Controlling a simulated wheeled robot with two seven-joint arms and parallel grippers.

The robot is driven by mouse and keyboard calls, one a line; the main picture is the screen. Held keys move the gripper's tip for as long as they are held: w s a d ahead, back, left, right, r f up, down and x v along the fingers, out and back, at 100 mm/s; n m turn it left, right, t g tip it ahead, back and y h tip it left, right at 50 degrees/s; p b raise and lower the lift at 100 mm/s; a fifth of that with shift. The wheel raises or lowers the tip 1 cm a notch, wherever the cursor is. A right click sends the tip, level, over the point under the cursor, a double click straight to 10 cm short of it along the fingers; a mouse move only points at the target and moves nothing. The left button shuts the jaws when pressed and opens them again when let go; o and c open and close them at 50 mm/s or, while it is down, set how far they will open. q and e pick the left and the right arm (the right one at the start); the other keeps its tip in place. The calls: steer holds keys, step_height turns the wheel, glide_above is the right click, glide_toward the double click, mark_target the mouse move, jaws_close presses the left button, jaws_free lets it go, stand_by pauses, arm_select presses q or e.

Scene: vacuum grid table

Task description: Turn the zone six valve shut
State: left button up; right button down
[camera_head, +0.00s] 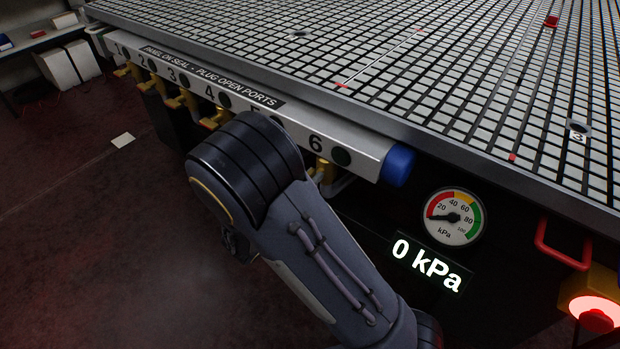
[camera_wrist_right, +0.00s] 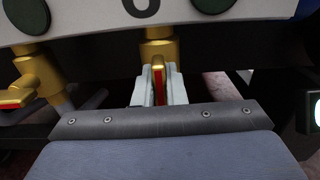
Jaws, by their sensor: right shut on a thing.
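The zone six valve is a brass valve (camera_wrist_right: 158,50) under the manifold, below a partly cut-off number and between two dark round indicators in the wrist view. A bit of its brass (camera_head: 321,170) shows under the "6" in the head view. Its yellow lever with a red strip (camera_wrist_right: 159,76) points toward the wrist camera. My right gripper (camera_wrist_right: 158,92) is shut on this lever, a pale finger on each side. In the head view my right arm hides the gripper and most of the valve. My left gripper is in neither view.
The manifold (camera_head: 357,141) runs along the grid table's (camera_head: 400,60) front edge. Another valve lever (camera_wrist_right: 18,97) is close on the left. A blue end cap (camera_head: 397,165), a gauge (camera_head: 453,216), a "0 kPa" display (camera_head: 427,264) and a red handle (camera_head: 560,253) are to the right.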

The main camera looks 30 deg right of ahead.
steer(key=shift+m, duration=0.4)
steer(key=m+b, duration=0.1)
steer(key=m, duration=0.2)
steer(key=shift+s+f+m, duration=0.1)
steer(key=shift+f+m, duration=0.05)
steer(key=shift+m, duration=0.25)
steer(key=m+b, duration=0.2)
steer(key=m, duration=0.2)
steer(key=shift+s+d+f+m+b, duration=0.1)
steer(key=shift+m+b, duration=0.2)
steer(key=m+b, duration=0.3)
steer(key=m, duration=0.2)
steer(key=shift+f+b, duration=0.2)
steer(key=shift+b, duration=0.15)
steer(key=shift+s+m+b, duration=0.1)
steer(key=shift+m+b, duration=1.15)
steer(key=shift+m, duration=0.55)
steer(key=shift+r, duration=0.1)
steer(key=c, duration=1.5)
jaws_free()
